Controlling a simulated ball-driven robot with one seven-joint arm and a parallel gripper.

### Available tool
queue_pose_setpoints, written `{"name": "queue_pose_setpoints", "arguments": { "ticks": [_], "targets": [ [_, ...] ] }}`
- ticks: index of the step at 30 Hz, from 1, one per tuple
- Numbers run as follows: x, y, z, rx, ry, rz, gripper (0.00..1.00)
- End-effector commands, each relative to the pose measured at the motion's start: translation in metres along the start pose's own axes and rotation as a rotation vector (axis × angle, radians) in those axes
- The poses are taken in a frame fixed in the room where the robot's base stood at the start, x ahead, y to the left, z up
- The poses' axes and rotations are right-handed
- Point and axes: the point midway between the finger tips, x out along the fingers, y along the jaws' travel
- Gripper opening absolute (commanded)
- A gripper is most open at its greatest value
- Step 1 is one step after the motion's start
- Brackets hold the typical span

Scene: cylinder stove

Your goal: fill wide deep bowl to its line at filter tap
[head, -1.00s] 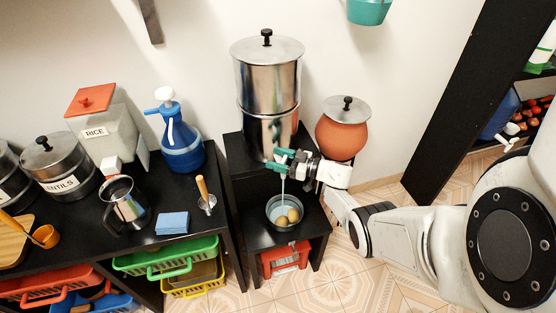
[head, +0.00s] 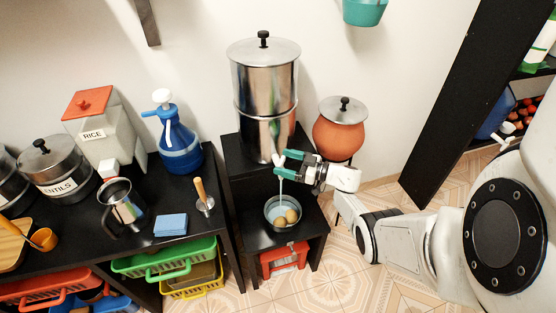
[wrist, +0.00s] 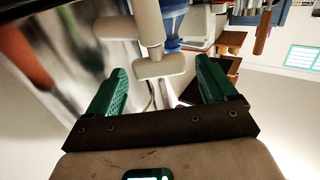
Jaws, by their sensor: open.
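The wide deep bowl (head: 270,219) stands on the lower black shelf under the filter. It holds water and round brownish items. A pale stream of water (head: 281,186) falls into it from the tap. The filter (head: 265,85) is a tall steel cylinder with a lid and black knob. Its white tap (head: 279,160) also shows in the wrist view (wrist: 152,35), with its cross piece ahead of and between my fingers. My gripper (head: 284,164) is open at the tap, its green fingers apart in the wrist view (wrist: 163,85). Whether a finger touches the tap, and the bowl's exact line, I cannot tell.
A terracotta pot (head: 338,136) with a steel lid stands right of the filter, close behind my arm. Tiled floor (head: 340,280) is open at front right.

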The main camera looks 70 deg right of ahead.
Motion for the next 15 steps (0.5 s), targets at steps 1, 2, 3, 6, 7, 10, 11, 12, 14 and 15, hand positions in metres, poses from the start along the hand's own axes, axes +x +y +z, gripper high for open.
{"name": "queue_pose_setpoints", "arguments": {
  "ticks": [1, 2, 3, 6, 7, 10, 11, 12, 14, 15],
  "targets": [
    [-0.013, 0.001, -0.001, -0.001, 0.0, 0.004, 0.85],
    [-0.019, 0.001, -0.001, -0.001, 0.001, 0.006, 0.85],
    [-0.026, 0.001, -0.001, -0.001, 0.0, 0.005, 0.85],
    [-0.044, 0.001, 0.0, 0.0, 0.001, 0.004, 0.85],
    [-0.049, 0.0, 0.0, 0.0, 0.0, 0.003, 0.85],
    [-0.061, 0.001, 0.0, 0.0, 0.001, 0.002, 0.85],
    [-0.064, 0.001, 0.0, 0.0, 0.001, 0.002, 0.85],
    [-0.067, 0.001, 0.0, 0.0, 0.0, 0.002, 0.85],
    [-0.07, 0.0, 0.0, 0.0, 0.0, 0.001, 0.85],
    [-0.071, 0.0, 0.0, 0.0, 0.0, 0.0, 0.85]
  ]
}}
